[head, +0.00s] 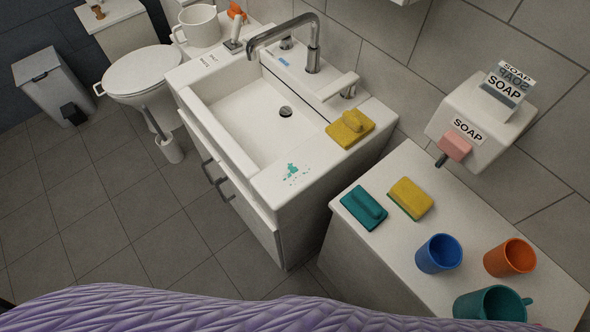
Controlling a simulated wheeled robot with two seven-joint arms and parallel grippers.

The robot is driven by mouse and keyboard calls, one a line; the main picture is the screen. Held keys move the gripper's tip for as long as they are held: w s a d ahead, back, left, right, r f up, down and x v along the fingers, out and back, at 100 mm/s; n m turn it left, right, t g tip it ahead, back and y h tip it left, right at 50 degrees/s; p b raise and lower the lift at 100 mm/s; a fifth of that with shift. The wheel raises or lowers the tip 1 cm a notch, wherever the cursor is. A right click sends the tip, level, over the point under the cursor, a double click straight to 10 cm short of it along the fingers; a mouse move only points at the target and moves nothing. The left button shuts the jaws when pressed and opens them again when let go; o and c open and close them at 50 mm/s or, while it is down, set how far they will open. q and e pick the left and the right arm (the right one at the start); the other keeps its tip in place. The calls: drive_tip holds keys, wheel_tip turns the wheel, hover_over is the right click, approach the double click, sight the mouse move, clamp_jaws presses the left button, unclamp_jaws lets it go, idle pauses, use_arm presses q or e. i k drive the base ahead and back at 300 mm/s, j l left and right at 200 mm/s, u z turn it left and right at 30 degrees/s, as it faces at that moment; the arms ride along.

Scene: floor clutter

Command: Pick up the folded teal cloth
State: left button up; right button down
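The folded teal cloth (363,207) lies flat on the white counter (345,255) to the right of the sink, near the counter's left end. It has a raised rolled fold on top. A yellow sponge with a green underside (410,198) lies close to its right. Neither of my grippers shows in the head view, and nothing is touching the cloth.
Blue (438,254), orange (510,257) and teal (492,303) cups stand on the same counter. A soap dispenser (470,125) hangs above it. The sink (225,110) holds a folded yellow cloth (350,128) on its rim. A toilet (143,72) and bin (52,85) stand left.

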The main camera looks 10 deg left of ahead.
sight(363, 205)
drive_tip(key=i+j+z, duration=0.15)
drive_tip(key=j+z, duration=0.3)
drive_tip(key=i+j+z, duration=0.1)
drive_tip(key=j+z, duration=0.85)
drive_tip(key=j, duration=0.2)
drive_tip(key=k, duration=0.05)
